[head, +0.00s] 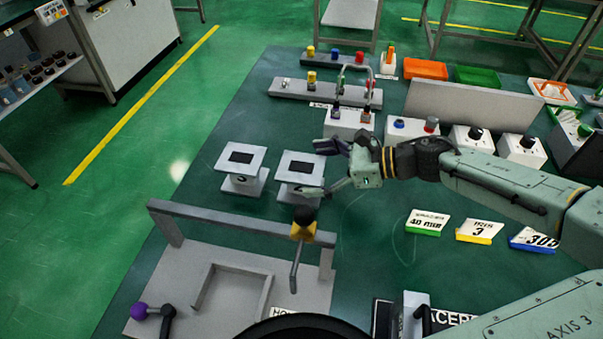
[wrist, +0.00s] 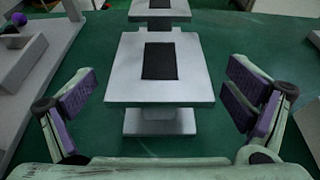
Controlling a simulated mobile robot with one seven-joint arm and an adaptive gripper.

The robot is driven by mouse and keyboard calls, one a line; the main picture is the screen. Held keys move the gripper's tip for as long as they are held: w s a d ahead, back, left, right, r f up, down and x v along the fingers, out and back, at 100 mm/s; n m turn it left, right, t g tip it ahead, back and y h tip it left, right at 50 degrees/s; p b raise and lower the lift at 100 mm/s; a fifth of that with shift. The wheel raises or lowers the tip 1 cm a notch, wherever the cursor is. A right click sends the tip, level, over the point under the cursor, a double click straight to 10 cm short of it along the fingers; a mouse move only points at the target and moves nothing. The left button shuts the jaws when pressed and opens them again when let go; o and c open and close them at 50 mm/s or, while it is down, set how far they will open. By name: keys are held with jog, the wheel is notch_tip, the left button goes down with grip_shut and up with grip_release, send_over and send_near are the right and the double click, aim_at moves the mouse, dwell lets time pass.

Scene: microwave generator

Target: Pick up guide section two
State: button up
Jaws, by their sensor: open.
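Two grey flanged blocks with black rectangles on top stand side by side on the green table. The right block (head: 311,163) is the one nearest my gripper; I take it for guide section two, though its marking is not readable. The left block (head: 253,155) stands just beyond it. My gripper (head: 318,168) is open and empty at the right block's right side. In the wrist view, the near block (wrist: 122,80) lies ahead between the spread purple-padded fingers, with gaps on both sides. The far block (wrist: 177,5) shows behind it, partly cut off.
A grey fixture (head: 225,222) with a raised bar stands in front of the blocks. White control boxes (head: 346,122) stand behind my gripper. Label cards (head: 428,222) lie to the right. Bare green table (head: 365,230) lies between the fixture and the cards.

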jog(key=shift+p+x, duration=0.45)
jog(key=shift+x, duration=1.1)
jog(key=shift+c, duration=0.2)
jog(key=c, duration=1.6)
